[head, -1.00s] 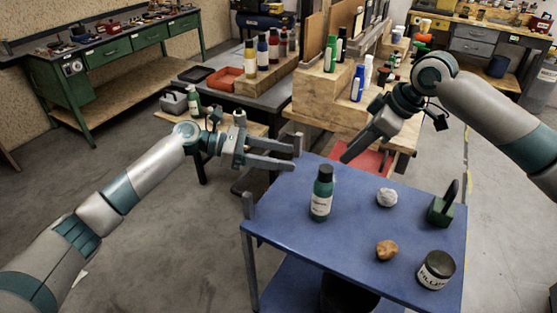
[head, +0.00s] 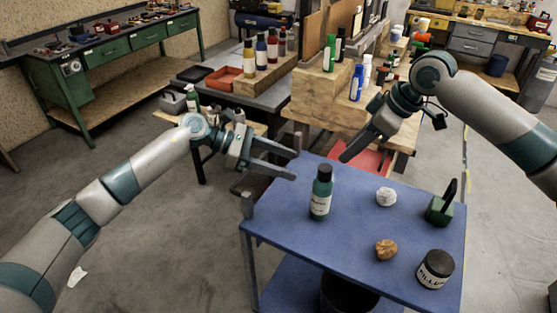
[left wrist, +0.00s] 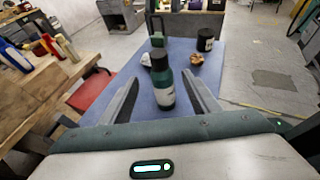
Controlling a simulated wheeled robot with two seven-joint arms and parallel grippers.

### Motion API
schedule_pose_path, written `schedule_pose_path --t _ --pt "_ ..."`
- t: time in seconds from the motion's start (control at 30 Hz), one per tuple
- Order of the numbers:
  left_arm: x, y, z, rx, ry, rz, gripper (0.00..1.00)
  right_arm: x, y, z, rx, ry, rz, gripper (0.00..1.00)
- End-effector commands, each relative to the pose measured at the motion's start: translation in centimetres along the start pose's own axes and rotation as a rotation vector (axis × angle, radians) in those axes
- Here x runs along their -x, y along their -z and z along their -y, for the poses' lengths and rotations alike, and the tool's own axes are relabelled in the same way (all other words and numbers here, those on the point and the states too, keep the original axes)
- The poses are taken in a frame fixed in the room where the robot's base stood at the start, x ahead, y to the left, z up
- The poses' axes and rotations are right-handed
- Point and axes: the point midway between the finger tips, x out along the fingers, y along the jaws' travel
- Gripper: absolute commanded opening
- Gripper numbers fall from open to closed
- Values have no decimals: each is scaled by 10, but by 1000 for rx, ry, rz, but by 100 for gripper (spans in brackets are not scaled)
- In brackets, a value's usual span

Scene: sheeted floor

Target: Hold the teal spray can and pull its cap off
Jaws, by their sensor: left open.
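The teal spray can (head: 321,193) stands upright on the blue cart top (head: 350,237), with a dark cap (head: 324,172) on it and a pale label. It also shows in the left wrist view (left wrist: 163,88), beyond and between the fingers. My left gripper (head: 293,165) is open and empty, to the left of the can and apart from it; both fingers show in the left wrist view (left wrist: 163,100). My right gripper (head: 345,158) is above the cart's far edge, apart from the can. Its fingers overlap in the head view, so their opening is unclear.
A white crumpled ball (head: 386,196), a brown lump (head: 386,250), a dark filler jar (head: 435,269) and a green block-like tool (head: 440,208) stand on the cart, right of the can. A wooden bench (head: 318,95) with bottles is behind. The cart's front left is clear.

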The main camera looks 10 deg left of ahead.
Motion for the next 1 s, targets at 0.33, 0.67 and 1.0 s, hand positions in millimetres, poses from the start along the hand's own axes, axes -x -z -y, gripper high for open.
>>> schedule_pose_path --t 0.33,0.67,1.0 --pt "-53 0 0 0 2 0 56 0 0 0 0 0 0 31" --pt "-108 0 0 0 1 1 56 0 0 0 0 0 0 31" --pt "-149 0 0 0 0 1 56 0 0 0 0 0 0 31"
